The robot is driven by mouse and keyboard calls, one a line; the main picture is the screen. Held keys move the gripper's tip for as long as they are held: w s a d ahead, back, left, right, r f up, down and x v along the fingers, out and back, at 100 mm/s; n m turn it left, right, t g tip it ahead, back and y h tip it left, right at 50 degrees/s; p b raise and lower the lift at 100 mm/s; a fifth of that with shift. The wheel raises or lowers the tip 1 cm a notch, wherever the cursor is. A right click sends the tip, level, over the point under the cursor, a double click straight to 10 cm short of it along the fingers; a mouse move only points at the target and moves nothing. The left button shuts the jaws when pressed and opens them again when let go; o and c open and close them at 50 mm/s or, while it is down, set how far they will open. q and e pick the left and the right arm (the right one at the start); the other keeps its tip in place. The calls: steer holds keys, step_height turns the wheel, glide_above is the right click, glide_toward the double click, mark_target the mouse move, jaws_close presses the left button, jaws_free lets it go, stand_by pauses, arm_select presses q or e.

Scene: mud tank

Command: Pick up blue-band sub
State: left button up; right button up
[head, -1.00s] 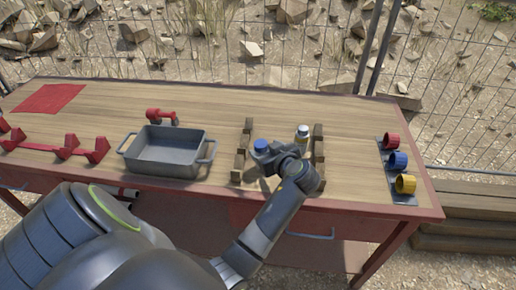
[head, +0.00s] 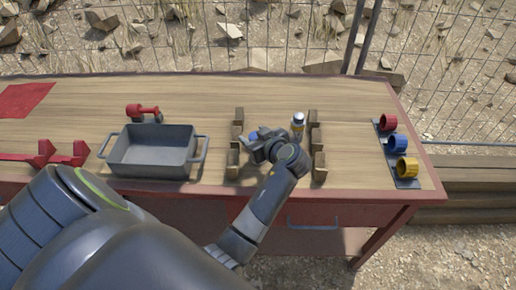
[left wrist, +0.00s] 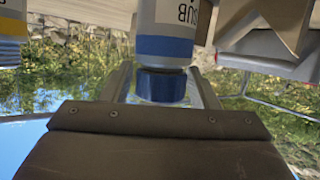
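The blue-band sub is a white bottle with a "SUB" label, a blue band and a dark blue cap. In the left wrist view the blue-band sub (left wrist: 166,46) appears upside down, its cap between my finger ends with a narrow gap on each side. In the head view only a little of its blue cap (head: 252,136) shows behind my left gripper (head: 257,145); the rest is hidden. My left gripper looks open around the cap, over the table between two wooden racks. My right gripper is not in view.
Another bottle (head: 298,123) stands close right of the gripper, by the right wooden rack (head: 316,145). The left rack (head: 237,145) is near too. A grey tray (head: 120,160) stands left; red, blue and yellow rings (head: 397,144) sit right.

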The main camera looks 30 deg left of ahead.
arm_select(q)
steer(key=shift+c, duration=1.2)
steer(key=shift+w+a+f, duration=0.1)
steer(key=shift+a+f, duration=0.05)
steer(key=shift+c, duration=1.1)
steer(key=c, duration=0.5)
jaws_close()
